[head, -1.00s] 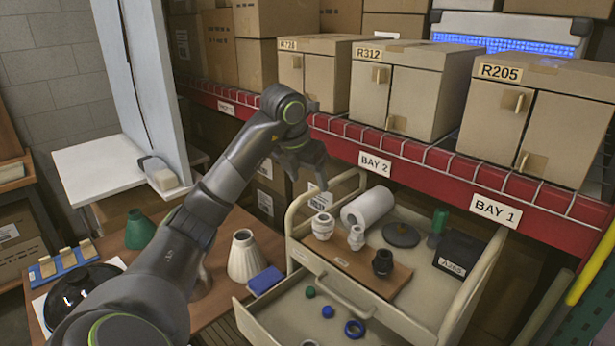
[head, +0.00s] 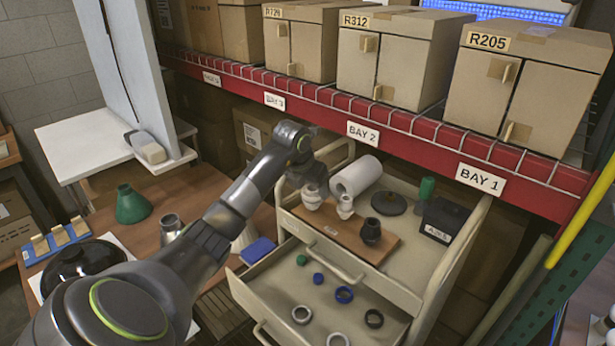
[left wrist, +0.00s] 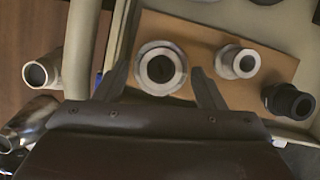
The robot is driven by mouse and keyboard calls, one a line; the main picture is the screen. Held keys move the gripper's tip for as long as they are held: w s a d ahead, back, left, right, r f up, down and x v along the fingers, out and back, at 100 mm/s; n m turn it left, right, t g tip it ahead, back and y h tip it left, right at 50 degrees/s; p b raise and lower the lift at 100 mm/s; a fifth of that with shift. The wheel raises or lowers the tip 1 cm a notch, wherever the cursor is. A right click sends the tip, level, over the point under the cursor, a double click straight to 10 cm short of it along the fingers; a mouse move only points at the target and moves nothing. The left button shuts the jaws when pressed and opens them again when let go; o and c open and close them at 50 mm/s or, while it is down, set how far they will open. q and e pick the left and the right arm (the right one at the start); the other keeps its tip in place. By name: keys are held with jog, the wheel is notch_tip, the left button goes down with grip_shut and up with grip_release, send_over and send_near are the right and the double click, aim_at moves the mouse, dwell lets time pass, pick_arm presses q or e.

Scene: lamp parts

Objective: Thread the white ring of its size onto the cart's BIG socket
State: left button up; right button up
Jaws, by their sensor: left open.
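The cart's wooden board (head: 335,238) bears a large white socket (head: 312,199), a smaller white socket (head: 345,207) and a black socket (head: 371,232). My left gripper (head: 314,183) is open, close above the large white socket. In the left wrist view its fingers lie either side of the large socket's round top (left wrist: 160,68). I cannot tell whether they touch it. In the open drawer, a white ring (head: 294,316) lies at the front left, and another pale ring (head: 328,339) is partly cut off by the frame's bottom. My right gripper is not in view.
The drawer also holds a blue ring (head: 344,301), a dark ring (head: 374,325), a green piece (head: 301,260) and a small blue piece (head: 318,278). A white roll (head: 356,176), a grey disc (head: 388,203) and a dark box (head: 443,222) stand on the cart. The red shelf edge (head: 400,140) runs behind.

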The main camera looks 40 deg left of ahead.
pick_arm(q)
jog(key=shift+f, duration=0.15)
jog(key=c, duration=0.9)
jog(key=shift+o, duration=0.2)
jog(key=shift+r+p, duration=0.45)
jog(key=shift+r, duration=0.5)
jog(key=shift+c, duration=0.4)
jog(key=shift+r+p, duration=0.75)
jog(key=shift+r, duration=0.8)
notch_tip(320, 180, up, 4)
jog(key=shift+p, duration=1.05)
